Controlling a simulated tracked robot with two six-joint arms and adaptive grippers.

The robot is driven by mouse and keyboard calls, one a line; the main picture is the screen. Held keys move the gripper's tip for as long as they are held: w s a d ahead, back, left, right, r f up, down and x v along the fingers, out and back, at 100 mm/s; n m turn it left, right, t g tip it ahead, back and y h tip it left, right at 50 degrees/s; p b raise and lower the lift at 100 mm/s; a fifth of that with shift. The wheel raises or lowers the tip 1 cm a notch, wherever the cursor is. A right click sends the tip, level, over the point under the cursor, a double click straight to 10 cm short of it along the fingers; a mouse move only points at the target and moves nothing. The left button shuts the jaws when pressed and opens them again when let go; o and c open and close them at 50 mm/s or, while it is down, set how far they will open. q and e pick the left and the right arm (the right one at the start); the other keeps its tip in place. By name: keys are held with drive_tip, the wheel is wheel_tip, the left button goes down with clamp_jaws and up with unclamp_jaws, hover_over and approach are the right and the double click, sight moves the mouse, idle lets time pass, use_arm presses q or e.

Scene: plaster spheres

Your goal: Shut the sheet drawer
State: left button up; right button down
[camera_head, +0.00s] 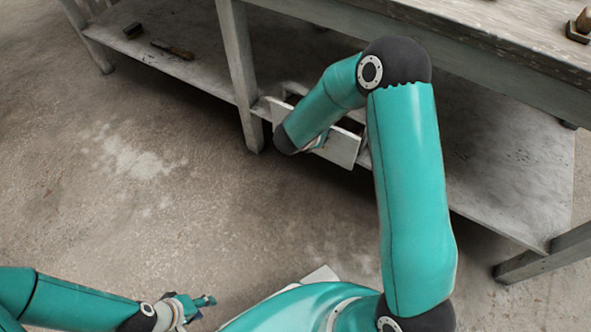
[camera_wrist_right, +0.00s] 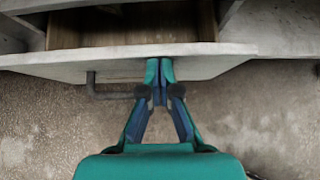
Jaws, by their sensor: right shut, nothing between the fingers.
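The sheet drawer stands partly open under the bench; its pale front (camera_head: 343,147) shows on both sides of my right arm in the head view. In the right wrist view the drawer front (camera_wrist_right: 215,60) spans the picture, with the brown drawer inside (camera_wrist_right: 135,27) visible behind its top edge. A dark bar handle (camera_wrist_right: 108,95) is on the front, left of my fingers. My right gripper (camera_wrist_right: 160,68) is shut and empty, its tips at the drawer front; contact is hard to tell. My left gripper (camera_head: 203,304) is low at the left, far from the drawer; its finger gap is unclear.
The grey bench (camera_head: 490,45) has a lower shelf (camera_head: 485,165) beside the drawer and a leg (camera_head: 240,80) just left of it. A dark block (camera_head: 132,31) and a wooden-handled tool (camera_head: 172,50) lie on the left shelf. The concrete floor (camera_head: 140,180) before the drawer is clear.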

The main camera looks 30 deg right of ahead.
drive_tip(key=w+d, duration=0.2)
drive_tip(key=d, duration=0.3)
drive_tip(key=shift+w+d+r, duration=0.2)
drive_tip(key=shift+w+d, duration=0.1)
